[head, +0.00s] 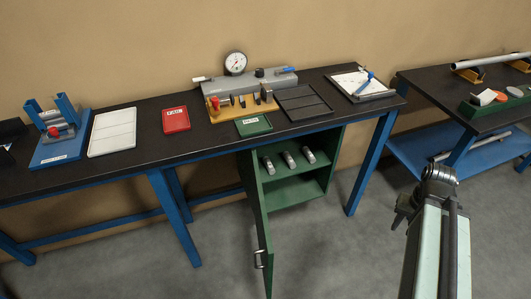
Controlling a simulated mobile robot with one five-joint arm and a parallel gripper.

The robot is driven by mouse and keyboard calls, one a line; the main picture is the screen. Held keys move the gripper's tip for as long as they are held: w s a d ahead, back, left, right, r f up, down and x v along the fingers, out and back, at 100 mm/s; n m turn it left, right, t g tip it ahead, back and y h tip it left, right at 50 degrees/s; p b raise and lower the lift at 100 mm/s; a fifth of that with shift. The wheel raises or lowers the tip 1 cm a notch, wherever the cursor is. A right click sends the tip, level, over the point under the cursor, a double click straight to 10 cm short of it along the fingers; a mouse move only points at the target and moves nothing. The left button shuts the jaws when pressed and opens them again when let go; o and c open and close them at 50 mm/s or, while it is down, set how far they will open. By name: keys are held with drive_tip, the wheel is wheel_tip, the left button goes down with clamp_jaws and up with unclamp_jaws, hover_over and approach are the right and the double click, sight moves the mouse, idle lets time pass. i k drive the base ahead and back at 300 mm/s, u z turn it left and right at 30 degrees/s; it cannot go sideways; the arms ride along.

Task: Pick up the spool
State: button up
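Three small grey metal cylindrical pieces lie in a row on the upper shelf of the green cabinet: a left one (268,165), a middle one (289,160) and a right one (309,155). They look like spools, but they are too small for me to be sure. My gripper (401,209) is at the lower right, over the floor, right of the cabinet and apart from these pieces. My arm partly hides it, and its fingers are too small and dark to read.
The green cabinet (323,197) stands under the black bench (215,152), its door (253,220) swung open toward me. Blue legs flank it. Floor in front is clear.

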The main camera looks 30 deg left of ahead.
sight(269, 165)
drive_tip(key=u, duration=0.5)
drive_tip(key=i, duration=0.8)
drive_tip(key=u, duration=0.45)
drive_tip(key=k, duration=0.7)
drive_tip(key=u, duration=0.25)
drive_tip(key=i, duration=0.7)
drive_tip(key=z, duration=0.1)
